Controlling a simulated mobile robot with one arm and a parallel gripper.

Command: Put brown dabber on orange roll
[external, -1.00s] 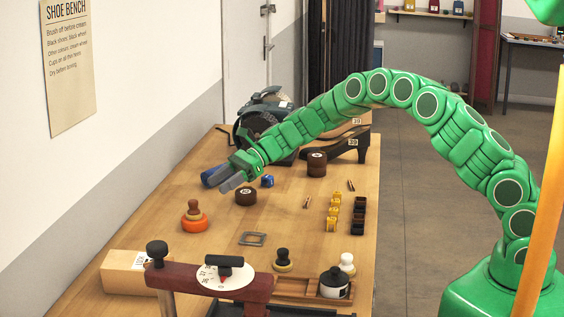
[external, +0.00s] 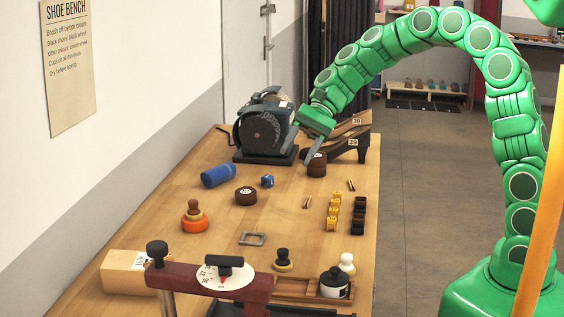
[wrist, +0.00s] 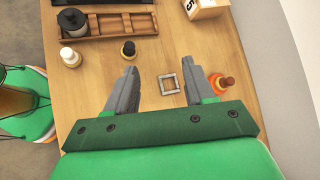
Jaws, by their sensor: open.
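The brown dabber (external: 194,207) stands upright on top of the orange roll (external: 194,224) at the left of the bench. The dabber (wrist: 218,79) and the orange roll (wrist: 215,91) also show in the wrist view, just right of the right finger and partly hidden by it. My gripper (external: 307,138) is open and empty, raised in front of the grinder, well away from the dabber. In the wrist view my gripper (wrist: 160,70) has its two fingers spread, with only bench and a metal frame between them.
A grey square frame (external: 252,239) lies flat mid-bench. A blue roll (external: 219,174), dark brown rolls (external: 246,196), yellow blocks (external: 333,213) and black blocks (external: 358,216) stand around. A black-topped dabber (external: 283,260) is near the wooden tray (external: 295,288). The grinder (external: 262,130) stands at the back.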

